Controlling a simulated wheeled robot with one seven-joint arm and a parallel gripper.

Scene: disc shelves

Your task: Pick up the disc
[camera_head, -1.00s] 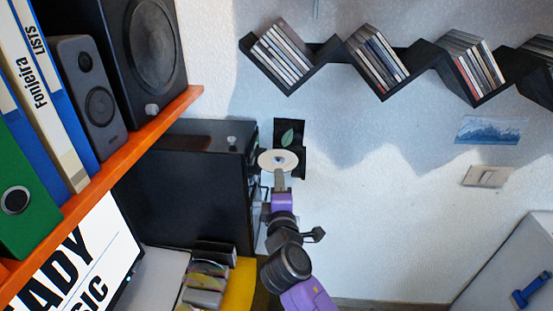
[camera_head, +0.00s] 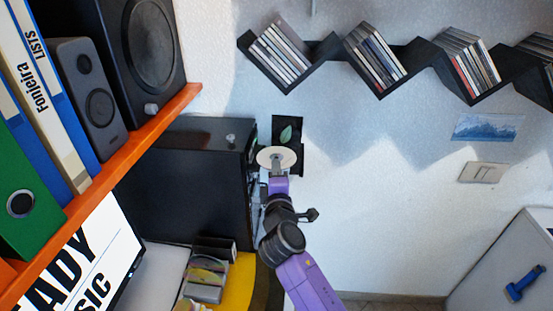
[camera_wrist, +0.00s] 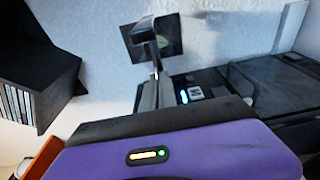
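The disc (camera_head: 277,158) is pale with a small centre hole. In the head view it is beside the dark cabinet, in front of a dark square with a leaf picture. My gripper (camera_head: 278,170) reaches up to it from below, and its grey fingers overlap the disc's lower part. In the wrist view my gripper's fingers (camera_wrist: 157,82) look slightly apart. Contact between fingers and disc cannot be made out.
The dark cabinet (camera_head: 190,170) stands close left of my gripper. An orange shelf (camera_head: 140,138) with speakers and binders is at left. Zigzag disc shelves (camera_head: 385,88) hang above right.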

